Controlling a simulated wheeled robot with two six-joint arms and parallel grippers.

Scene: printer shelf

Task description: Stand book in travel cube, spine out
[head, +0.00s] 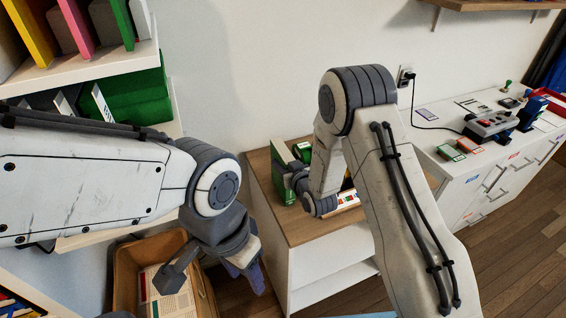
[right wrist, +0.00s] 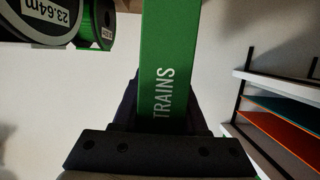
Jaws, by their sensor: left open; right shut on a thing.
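A green book with TRAINS in white letters on its spine shows in the right wrist view (right wrist: 170,55), held between the jaws of my right gripper (right wrist: 158,108). In the head view this gripper (head: 292,180) is at the wooden top of a low white cabinet, partly hidden by my right arm. A green upright item (head: 282,158) beside it there looks like the book. My left gripper (head: 210,276) is open and empty, above a tan bin. I cannot tell which compartment is the travel cube.
The low cabinet (head: 272,200) has other items on its top. The tan bin (head: 124,270) holds papers. A white shelf (head: 100,68) with colourful upright items stands at left. A white counter (head: 470,185) at right carries several small items. Spools (right wrist: 95,25) show in the right wrist view.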

